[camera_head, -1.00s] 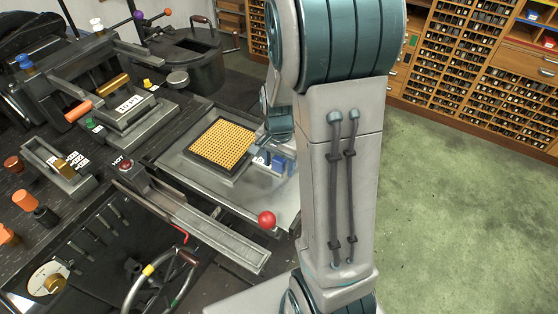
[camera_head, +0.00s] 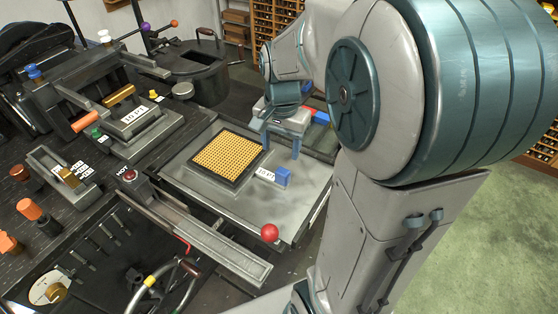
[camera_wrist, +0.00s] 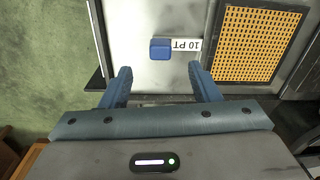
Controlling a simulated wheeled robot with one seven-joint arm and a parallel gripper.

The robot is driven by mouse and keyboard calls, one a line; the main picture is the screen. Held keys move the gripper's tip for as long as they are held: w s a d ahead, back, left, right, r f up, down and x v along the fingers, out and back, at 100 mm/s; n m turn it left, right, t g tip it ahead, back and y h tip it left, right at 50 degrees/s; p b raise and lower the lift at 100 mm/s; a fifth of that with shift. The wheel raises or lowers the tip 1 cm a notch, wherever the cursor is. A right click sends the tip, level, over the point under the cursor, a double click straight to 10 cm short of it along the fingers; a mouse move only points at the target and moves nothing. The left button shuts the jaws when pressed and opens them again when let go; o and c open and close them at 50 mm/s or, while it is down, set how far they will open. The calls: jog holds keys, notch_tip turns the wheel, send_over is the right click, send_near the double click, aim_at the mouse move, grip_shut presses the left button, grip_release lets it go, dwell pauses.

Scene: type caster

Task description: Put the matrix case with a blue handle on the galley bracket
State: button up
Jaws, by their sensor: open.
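The matrix case (camera_head: 228,158) is a gold perforated grid in a dark frame. Its blue handle (camera_head: 283,177) and a white "10 PT" label are on its right side. It lies flat on a grey metal plate (camera_head: 200,184); I cannot tell whether this plate is the galley bracket. In the wrist view the grid (camera_wrist: 257,45) is at the right and the blue handle (camera_wrist: 160,49) is ahead between the fingers. My gripper (camera_head: 281,145) is open and empty, apart from the handle; the gripper also shows in the wrist view (camera_wrist: 160,75).
A red ball knob (camera_head: 270,232) stands at the plate's front corner. A long metal channel (camera_head: 213,242) runs in front of it. A keyboard-like machine body with orange knobs (camera_head: 28,208) fills the left. Green floor (camera_head: 450,240) is free at the right.

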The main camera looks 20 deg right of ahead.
jog(key=s+a+r+n+t, duration=0.2)
jog(key=s+a+n, duration=0.4)
jog(key=s+n, duration=0.3)
jog(key=shift+s+t, duration=0.3)
jog(key=shift+s, duration=0.8)
